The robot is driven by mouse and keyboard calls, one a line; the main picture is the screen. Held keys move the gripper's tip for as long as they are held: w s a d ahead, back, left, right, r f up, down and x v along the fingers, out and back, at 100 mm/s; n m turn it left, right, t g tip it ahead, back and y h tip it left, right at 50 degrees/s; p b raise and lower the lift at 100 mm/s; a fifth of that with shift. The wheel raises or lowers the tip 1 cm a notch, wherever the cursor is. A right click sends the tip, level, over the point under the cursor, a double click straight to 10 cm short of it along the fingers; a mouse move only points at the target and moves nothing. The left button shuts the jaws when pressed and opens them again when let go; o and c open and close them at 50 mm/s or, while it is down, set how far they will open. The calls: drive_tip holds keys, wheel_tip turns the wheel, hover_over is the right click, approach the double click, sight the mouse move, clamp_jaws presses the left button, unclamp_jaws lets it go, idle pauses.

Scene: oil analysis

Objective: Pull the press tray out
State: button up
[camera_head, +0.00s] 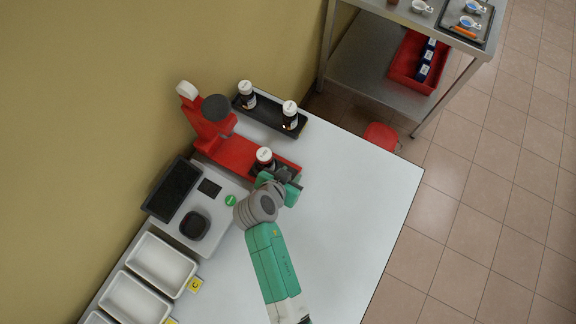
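The red press (222,138) stands on the white table by the wall, with a grey knob and a white-tipped handle on top. Its red base runs toward the lower right. A dark press tray (287,168) shows at that end of the base. A white-capped bottle (265,156) stands upright there. My gripper (287,178) is right at the tray's outer end, just below and right of the bottle. My wrist hides part of the tray and the fingertips, so I cannot tell whether the fingers touch or grip it.
A black rack (268,114) with two white-capped bottles stands behind the press. A grey instrument (196,218) with a black screen and several white bins (163,264) lie to the left. The table's right side (360,200) is clear. A metal cart (375,75) stands beyond.

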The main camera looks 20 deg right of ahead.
drive_tip(key=shift+s+a+r, duration=0.1)
drive_tip(key=shift+a+r, duration=0.1)
drive_tip(key=v, duration=0.7)
drive_tip(key=shift+p, duration=0.4)
drive_tip(key=shift+s, duration=0.1)
